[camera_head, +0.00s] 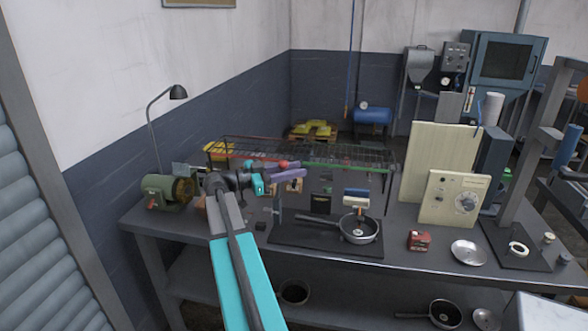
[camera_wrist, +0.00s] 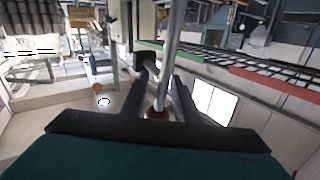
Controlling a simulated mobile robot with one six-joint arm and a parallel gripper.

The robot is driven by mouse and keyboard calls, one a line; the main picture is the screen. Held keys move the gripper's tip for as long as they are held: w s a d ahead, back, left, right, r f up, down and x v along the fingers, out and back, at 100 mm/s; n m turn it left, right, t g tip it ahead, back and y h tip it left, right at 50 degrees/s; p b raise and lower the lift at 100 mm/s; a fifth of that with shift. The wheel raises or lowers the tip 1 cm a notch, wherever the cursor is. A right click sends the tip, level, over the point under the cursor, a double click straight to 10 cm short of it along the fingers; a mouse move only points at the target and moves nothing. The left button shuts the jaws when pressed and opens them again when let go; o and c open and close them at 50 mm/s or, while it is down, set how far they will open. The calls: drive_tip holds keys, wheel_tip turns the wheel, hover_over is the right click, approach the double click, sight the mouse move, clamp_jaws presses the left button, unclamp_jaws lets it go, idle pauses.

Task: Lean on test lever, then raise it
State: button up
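The test lever appears to be the grey rod (camera_wrist: 171,45) with a red ball knob (camera_wrist: 157,113) in the wrist view. In the head view the red knob (camera_head: 283,164) shows among the purple fingers of my gripper (camera_head: 285,172). In the wrist view my gripper (camera_wrist: 161,88) has its two dark fingers apart, one on each side of the rod, with gaps showing. The knob sits low between the fingers, near the palm. Contact with the lever cannot be made out. A pan (camera_head: 359,230) rests on a dark plate right of my gripper, its handle pointing left.
A wire rack (camera_head: 335,154) stands behind my gripper. A green motor (camera_head: 165,192) and a lamp (camera_head: 178,92) are at the left. A red box (camera_head: 419,240), a metal dish (camera_head: 468,252) and a beige dial panel (camera_head: 455,198) are at the right. Another pan (camera_head: 444,313) lies below.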

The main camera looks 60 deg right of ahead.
clamp_jaws()
